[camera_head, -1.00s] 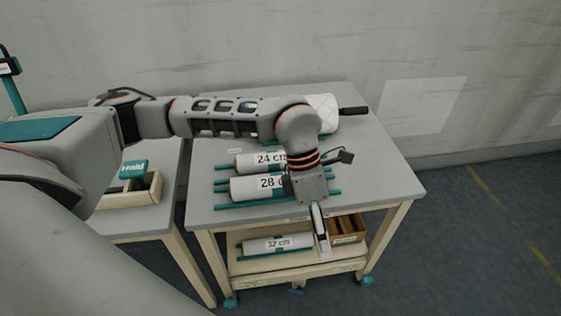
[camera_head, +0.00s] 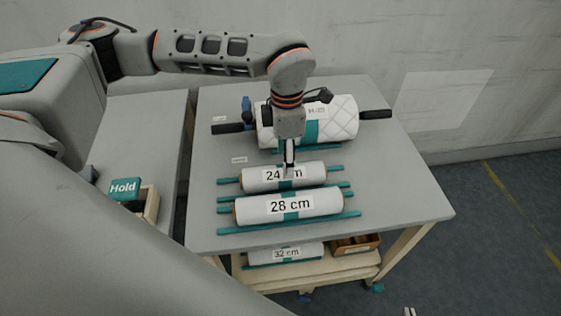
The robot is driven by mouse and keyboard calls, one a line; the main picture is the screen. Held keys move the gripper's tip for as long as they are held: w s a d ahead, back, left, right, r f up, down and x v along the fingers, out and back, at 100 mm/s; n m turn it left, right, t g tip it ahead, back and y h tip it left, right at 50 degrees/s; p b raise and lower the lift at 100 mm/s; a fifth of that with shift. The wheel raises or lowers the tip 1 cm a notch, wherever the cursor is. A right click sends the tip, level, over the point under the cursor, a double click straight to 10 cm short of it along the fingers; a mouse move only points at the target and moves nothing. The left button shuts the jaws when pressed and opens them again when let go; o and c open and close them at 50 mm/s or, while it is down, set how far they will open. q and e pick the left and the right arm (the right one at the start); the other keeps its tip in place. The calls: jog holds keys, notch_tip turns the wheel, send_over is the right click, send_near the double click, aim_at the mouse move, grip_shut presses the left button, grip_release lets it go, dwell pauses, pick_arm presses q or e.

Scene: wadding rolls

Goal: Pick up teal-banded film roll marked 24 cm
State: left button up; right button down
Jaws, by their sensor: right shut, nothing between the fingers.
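The white film roll marked 24 cm (camera_head: 258,180) has a teal band, partly hidden. It lies on the grey tabletop (camera_head: 400,190), behind the larger teal-banded roll marked 28 cm (camera_head: 325,202). My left gripper (camera_head: 289,174) points down over the middle of the 24 cm roll, and its visible finger covers part of the label. I see it side-on; its opening and any contact are unclear. Only the close-set fingertips of my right gripper (camera_head: 409,312) show at the bottom edge, shut, empty and away from the rolls.
Teal rods lie beside the rolls. A quilted white roll (camera_head: 345,117) with black handles lies behind. The lower shelf holds a 32 cm roll (camera_head: 310,248) and a brown box (camera_head: 368,243). A teal "Hold" sign (camera_head: 124,188) stands left. The tabletop's right side is clear.

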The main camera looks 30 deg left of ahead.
aim_at(264, 178)
pick_arm(q)
jog(key=shift+w, duration=0.1)
jog(key=shift+f, duration=0.3)
notch_tip(264, 178, down, 2)
jog(key=shift+f, duration=0.25)
jog(key=shift+a+f, duration=0.2)
jog(key=shift+f, duration=2.1)
jog(key=c, duration=1.3)
jog(key=shift+o, duration=0.2)
jog(key=shift+r, duration=0.1)
